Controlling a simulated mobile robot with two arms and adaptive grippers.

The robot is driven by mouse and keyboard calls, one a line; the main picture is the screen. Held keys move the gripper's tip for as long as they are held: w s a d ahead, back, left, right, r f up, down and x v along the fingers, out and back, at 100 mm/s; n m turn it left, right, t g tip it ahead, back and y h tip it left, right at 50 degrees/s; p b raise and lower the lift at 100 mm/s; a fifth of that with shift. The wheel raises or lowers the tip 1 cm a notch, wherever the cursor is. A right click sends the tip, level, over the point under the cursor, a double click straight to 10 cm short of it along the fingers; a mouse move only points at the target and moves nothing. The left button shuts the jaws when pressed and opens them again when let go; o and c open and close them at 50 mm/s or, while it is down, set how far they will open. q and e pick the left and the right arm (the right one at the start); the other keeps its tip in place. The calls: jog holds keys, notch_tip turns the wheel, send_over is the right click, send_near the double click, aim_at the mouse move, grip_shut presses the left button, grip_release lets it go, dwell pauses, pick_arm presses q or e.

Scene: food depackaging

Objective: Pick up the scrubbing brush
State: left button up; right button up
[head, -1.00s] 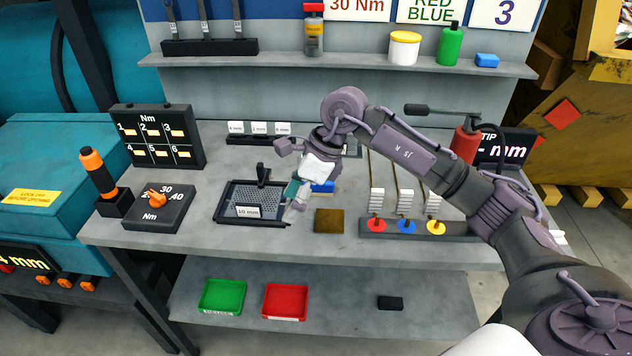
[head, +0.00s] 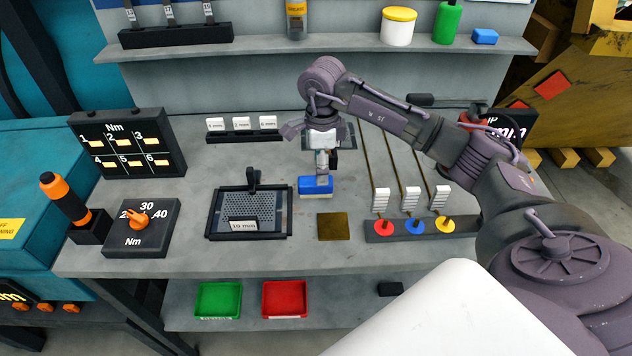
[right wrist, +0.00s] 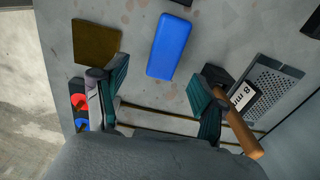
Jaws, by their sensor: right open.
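In the right wrist view the brush's blue top (right wrist: 168,46) lies ahead, between the lines of the two fingers. The right gripper (right wrist: 159,82) is open and empty, its fingers spread wider than the brush. My left gripper is out of view.
The mesh tray (head: 212,223) stands left of the brush, and the brown pad (head: 333,227) lies in front. A rack with red, blue and yellow knobs (head: 374,236) is at right. A smaller blue block (head: 485,37) sits on the upper shelf.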

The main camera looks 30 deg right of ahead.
aim_at(316, 186)
jog(key=f+p, duration=0.2)
jog(key=f, duration=0.1)
jog(key=shift+w+a, duration=0.1)
jog(key=shift+w, duration=0.2)
notch_tip(316, 186, down, 3)
jog(key=shift+w+f+p, duration=0.1)
jog(key=shift+p, duration=0.45)
jog(key=shift+c, duration=0.4)
jog(key=c, duration=0.5)
grip_shut()
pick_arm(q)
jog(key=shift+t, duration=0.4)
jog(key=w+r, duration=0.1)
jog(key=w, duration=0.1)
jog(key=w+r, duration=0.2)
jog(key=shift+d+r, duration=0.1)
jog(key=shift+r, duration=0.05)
